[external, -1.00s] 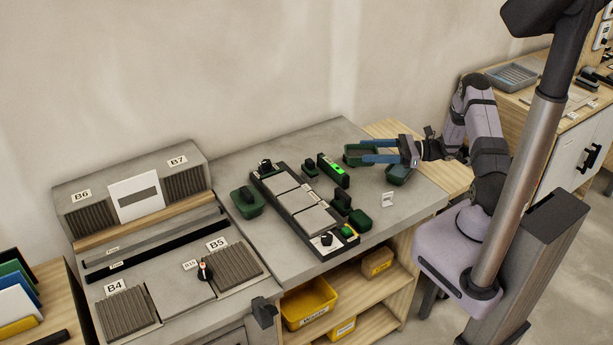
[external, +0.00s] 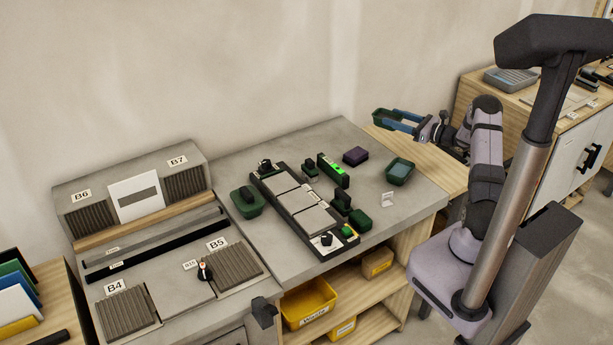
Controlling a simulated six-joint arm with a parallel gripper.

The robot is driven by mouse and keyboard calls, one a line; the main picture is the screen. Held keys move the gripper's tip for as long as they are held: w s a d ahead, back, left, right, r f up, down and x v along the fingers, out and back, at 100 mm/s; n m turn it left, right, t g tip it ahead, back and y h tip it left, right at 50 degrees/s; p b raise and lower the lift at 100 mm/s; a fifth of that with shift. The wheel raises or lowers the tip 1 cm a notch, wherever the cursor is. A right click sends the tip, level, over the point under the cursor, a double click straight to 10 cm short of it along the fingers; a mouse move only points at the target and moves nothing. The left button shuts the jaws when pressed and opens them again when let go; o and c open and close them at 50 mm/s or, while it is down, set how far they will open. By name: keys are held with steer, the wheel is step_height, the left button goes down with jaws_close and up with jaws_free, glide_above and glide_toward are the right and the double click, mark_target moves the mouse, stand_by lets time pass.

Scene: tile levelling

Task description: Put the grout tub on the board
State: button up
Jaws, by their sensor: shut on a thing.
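My gripper (external: 386,118) is shut on a dark green tub (external: 380,117) with its blue fingers along the tub's sides. The tub looks level and is near the far end of the pale wooden board (external: 428,158), by the wall. I cannot tell whether it touches the board or hangs above it. A second green tub (external: 400,172), with a blue-grey inside, stands on the grey worktop left of the board. No label shows which tub holds grout.
A black frame (external: 262,186) with pale tiles, a green-lit level (external: 333,170) and a green tray (external: 247,210) with a black object are further left.

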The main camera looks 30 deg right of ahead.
steer(key=shift+f, duration=0.1)
steer(key=shift+f+b, duration=2)
steer(key=shift+f, duration=1.25)
steer(key=shift+f+b, duration=0.4)
steer(key=shift+f, duration=0.1)
